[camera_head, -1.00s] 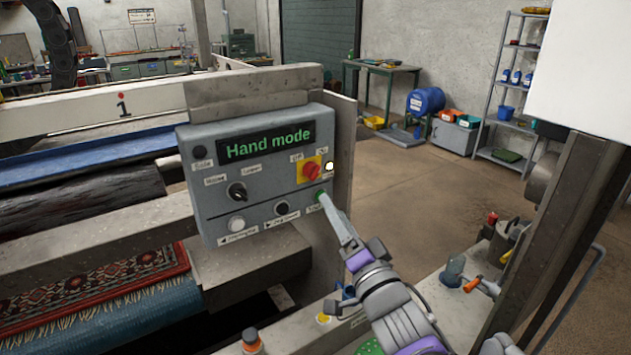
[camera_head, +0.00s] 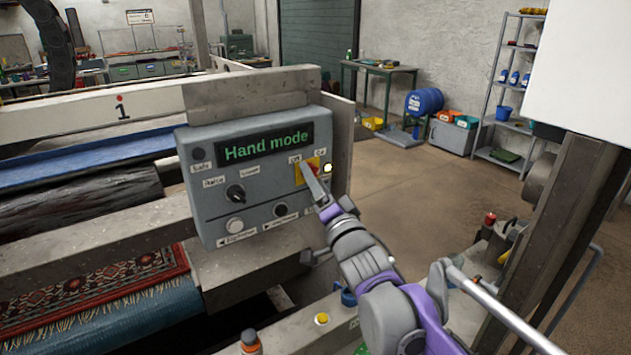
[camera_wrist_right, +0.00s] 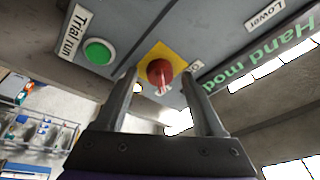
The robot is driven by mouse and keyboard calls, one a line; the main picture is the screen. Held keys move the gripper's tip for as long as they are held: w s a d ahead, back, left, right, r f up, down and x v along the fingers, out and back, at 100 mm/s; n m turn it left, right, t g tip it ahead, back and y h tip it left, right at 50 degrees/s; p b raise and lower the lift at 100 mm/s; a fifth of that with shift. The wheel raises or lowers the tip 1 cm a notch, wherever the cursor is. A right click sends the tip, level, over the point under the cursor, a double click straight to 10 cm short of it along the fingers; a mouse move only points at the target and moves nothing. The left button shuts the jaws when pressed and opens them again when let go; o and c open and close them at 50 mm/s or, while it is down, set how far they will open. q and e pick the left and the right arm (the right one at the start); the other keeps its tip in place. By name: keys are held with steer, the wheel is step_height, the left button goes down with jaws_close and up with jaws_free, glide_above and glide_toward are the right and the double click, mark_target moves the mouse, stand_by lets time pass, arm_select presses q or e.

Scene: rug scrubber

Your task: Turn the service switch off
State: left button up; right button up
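The service switch, a red knob (camera_wrist_right: 160,72) on a yellow plate (camera_wrist_right: 178,55), sits at the right of the grey control panel (camera_head: 210,195). In the head view the red knob (camera_head: 316,166) is partly covered by my right gripper (camera_head: 311,178), between labels reading Off and On. In the wrist view my right gripper (camera_wrist_right: 160,82) is open, with one finger on each side of the knob. I cannot tell whether the fingers touch it. The knob's exact setting is unclear. The display (camera_head: 266,140) reads "Hand mode". My left gripper is not in view.
A green button (camera_wrist_right: 98,52) labelled Trial run is beside the switch. Open floor lies behind.

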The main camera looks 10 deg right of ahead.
jaws_close()
steer(key=shift+n, duration=0.3)
steer(key=shift+w+d+n+g+y+p, duration=0.15)
steer(key=shift+n+g+y+p, duration=0.8)
steer(key=shift+n, duration=2.4)
steer(key=shift+d+n+g+y+p, duration=0.1)
steer(key=shift+d+n+y+p, duration=0.15)
steer(key=shift+n+y, duration=2.2)
steer(key=shift+w+d+n+g+y+p, duration=0.25)
steer(key=shift+n+g+p, duration=0.35)
steer(key=shift+n, duration=3.7)
steer(key=shift+s+a, duration=0.1)
steer(key=shift+s, duration=0.05)
